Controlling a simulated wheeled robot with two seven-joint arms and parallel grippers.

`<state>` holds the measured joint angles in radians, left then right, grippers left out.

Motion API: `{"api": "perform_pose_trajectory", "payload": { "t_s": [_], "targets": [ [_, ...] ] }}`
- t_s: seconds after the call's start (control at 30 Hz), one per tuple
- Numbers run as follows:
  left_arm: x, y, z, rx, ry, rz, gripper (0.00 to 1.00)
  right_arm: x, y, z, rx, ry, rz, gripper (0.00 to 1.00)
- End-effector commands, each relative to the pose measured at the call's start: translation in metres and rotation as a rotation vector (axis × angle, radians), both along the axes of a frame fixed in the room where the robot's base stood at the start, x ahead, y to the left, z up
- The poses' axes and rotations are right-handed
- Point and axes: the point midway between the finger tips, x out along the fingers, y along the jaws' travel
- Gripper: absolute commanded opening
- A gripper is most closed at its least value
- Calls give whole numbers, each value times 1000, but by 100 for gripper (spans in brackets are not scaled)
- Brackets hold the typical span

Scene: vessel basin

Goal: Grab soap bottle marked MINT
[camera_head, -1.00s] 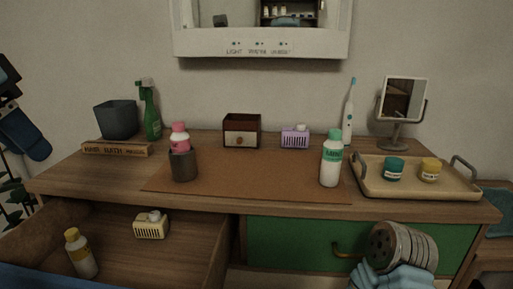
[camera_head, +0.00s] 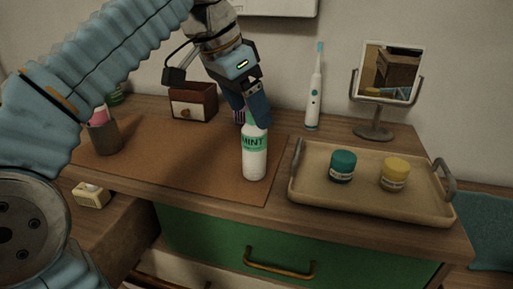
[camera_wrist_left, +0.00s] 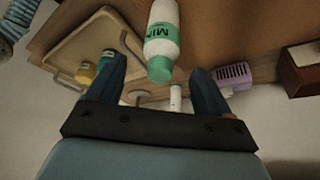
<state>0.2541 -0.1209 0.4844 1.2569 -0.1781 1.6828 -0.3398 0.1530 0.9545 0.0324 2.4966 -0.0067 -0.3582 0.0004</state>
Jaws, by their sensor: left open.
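The white soap bottle marked MINT (camera_head: 255,158), with a green label band, stands upright on the brown mat near the tray. My left gripper (camera_head: 257,116) is open and reaches down from above at the bottle's top, hiding most of its cap in the head view. In the left wrist view the bottle (camera_wrist_left: 163,28) points its green cap toward the space between the two spread fingers (camera_wrist_left: 158,66). I cannot tell whether a finger touches it. My right gripper is not in view.
A tray (camera_head: 370,207) with a teal jar (camera_head: 342,166) and a yellow-lidded jar (camera_head: 394,174) lies right of the bottle. An electric toothbrush (camera_head: 314,95) and a mirror (camera_head: 388,72) stand behind. A small wooden box (camera_head: 193,102) is behind left; a dark cup (camera_head: 105,138) is further left.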

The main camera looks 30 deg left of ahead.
Motion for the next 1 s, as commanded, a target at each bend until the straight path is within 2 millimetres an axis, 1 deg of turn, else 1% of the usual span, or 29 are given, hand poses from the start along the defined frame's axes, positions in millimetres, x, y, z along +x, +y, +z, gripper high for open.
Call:
{"api": "perform_pose_trajectory", "payload": {
  "t_s": [0.17, 0.4, 0.47, 0.57, 0.73, 0.77, 1.0],
  "targets": [
    [4, -2, -12, 0, 1, 0, 80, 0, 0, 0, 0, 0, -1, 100],
    [17, -9, -48, 1, 3, 0, 80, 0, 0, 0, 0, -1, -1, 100],
    [19, -10, -54, 0, 2, -1, 80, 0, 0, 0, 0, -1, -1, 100],
    [21, -11, -57, -1, -1, -1, 80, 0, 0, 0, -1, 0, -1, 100],
    [21, -11, -57, 0, -1, -1, 80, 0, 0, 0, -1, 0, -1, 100],
    [21, -11, -57, 0, -1, -1, 77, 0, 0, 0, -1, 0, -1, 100],
    [21, -11, -57, 0, -1, -1, 40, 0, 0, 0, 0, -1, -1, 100]
  ]
}}
